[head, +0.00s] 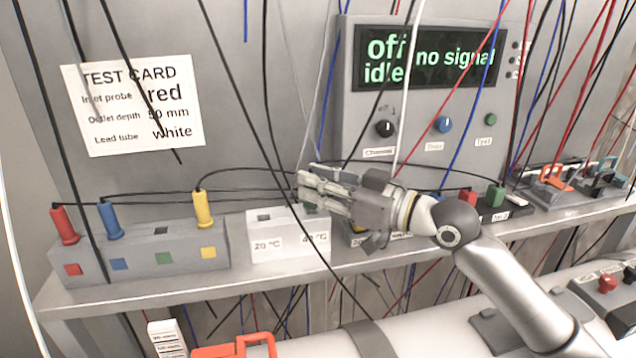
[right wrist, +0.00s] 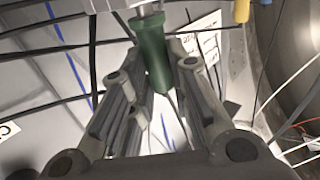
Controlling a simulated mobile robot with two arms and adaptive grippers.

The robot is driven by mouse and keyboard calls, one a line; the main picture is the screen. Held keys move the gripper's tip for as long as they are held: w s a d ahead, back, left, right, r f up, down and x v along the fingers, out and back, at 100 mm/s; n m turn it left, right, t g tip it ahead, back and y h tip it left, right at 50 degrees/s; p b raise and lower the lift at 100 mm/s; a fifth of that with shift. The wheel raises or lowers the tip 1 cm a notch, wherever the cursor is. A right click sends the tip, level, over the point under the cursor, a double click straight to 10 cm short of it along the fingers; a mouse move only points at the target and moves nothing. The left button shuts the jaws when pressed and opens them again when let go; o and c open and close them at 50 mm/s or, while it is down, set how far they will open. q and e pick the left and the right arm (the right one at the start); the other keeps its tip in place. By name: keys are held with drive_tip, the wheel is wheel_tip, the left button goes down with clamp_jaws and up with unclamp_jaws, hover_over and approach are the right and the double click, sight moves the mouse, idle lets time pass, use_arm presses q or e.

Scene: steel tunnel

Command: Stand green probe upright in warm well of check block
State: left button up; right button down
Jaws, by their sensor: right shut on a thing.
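The white check block (head: 287,228) stands on the shelf, with labels 20 °C at left and 40 °C at right. A dark square well shows in its top at the left; the 40 °C side is largely hidden by my right gripper (head: 312,190). That gripper is shut on the green probe (right wrist: 152,50), which shows between its fingers in the right wrist view. In the head view only a bit of green (head: 310,208) shows below the fingertips, just over the block's right side. I cannot tell whether the probe's tip is inside the well. My left gripper is out of view.
A grey rack (head: 140,262) at left holds red (head: 64,225), blue (head: 110,221) and yellow (head: 203,208) probes; its green-marked place is empty. Thin cables hang across the scene. A display panel (head: 428,55) reads "off", "idle", "no signal". A black block with red and green plugs (head: 496,196) stands at right.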

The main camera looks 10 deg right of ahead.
drive_tip(key=shift+f+b, duration=0.35)
drive_tip(key=shift+f, duration=0.15)
drive_tip(key=c, duration=1.3)
unclamp_jaws()
drive_tip(key=shift+r, duration=0.1)
drive_tip(key=shift+v, duration=6.05)
